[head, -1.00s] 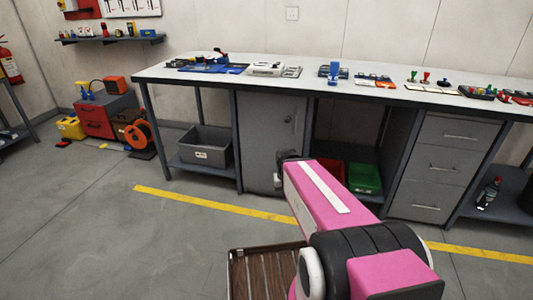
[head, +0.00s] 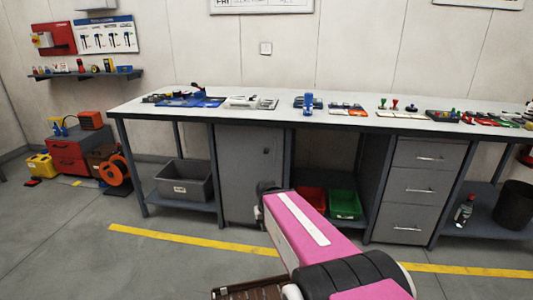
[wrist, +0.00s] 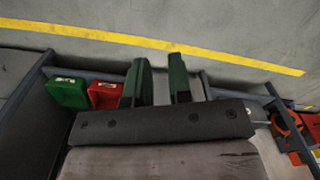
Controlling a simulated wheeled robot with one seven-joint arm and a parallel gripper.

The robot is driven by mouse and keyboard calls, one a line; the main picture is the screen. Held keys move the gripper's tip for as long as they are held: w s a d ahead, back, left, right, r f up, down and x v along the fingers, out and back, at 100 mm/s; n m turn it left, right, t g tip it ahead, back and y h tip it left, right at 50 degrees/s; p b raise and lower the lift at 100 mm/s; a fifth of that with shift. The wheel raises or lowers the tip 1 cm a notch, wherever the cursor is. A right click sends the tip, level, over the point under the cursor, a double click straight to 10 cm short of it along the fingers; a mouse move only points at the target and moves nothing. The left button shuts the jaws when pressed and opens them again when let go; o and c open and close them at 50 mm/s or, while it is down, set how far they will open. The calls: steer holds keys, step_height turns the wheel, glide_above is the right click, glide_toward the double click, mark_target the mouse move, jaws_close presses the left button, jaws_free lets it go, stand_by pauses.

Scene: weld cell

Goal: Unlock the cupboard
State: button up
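The grey cupboard (head: 240,180) is under the left half of the workbench, with its door shut. A small dark fitting (head: 266,151) shows near the upper right of the door; I cannot tell what kind. My pink arm reaches toward the cupboard's lower right in the head view, and its dark end covers part of that corner. My gripper (wrist: 162,80) shows in the wrist view with two dark green fingers apart and nothing between them. Whether it touches anything is hidden. I cannot make out a key.
The workbench top (head: 350,116) holds several tools and small items. Beneath it are a grey tub (head: 183,188), red (head: 311,199) and green (head: 345,204) bins, and a drawer unit (head: 415,190). A yellow line (head: 190,239) crosses the clear floor in front.

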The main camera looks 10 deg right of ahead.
steer(key=o, duration=0.3)
steer(key=w+a+m+t+y, duration=0.2)
steer(key=w+m+t, duration=0.3)
steer(key=w, duration=0.8)
steer(key=a+m, duration=0.1)
steer(key=m, duration=0.1)
steer(key=shift+f+m, duration=0.15)
steer(key=shift+m, duration=0.25)
steer(key=m+t+h, duration=0.9)
steer(key=m+t, duration=0.3)
steer(key=m, duration=2.1)
glide_toward(266, 151)
steer(key=x, duration=0.9)
steer(key=shift+w+d, duration=0.1)
steer(key=shift+w, duration=0.1)
steer(key=c, duration=0.6)
